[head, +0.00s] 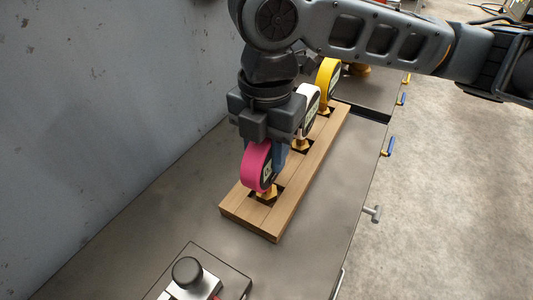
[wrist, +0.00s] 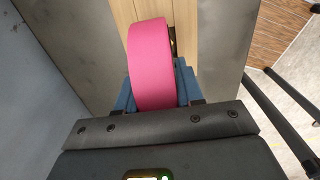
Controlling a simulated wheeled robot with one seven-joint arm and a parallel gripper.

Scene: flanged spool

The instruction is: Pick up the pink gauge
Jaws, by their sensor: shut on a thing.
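The pink gauge (head: 256,167) stands at the near end of a wooden rack, its brass stem at or in a dark square hole; I cannot tell whether it is lifted. My gripper (head: 273,158) comes down from above and is shut on the pink gauge, with a blue finger beside the gauge's body. In the wrist view the pink gauge (wrist: 151,60) shows as a wide pink rim between the blue fingers (wrist: 155,95). Its dial is turned away there.
The wooden rack (head: 289,205) also holds a white gauge (head: 309,103) and a yellow gauge (head: 327,75) farther back. A device with a black knob (head: 187,271) stands at the near edge. A grey wall (head: 90,110) runs along the left. The metal bench (head: 330,215) is clear right of the rack.

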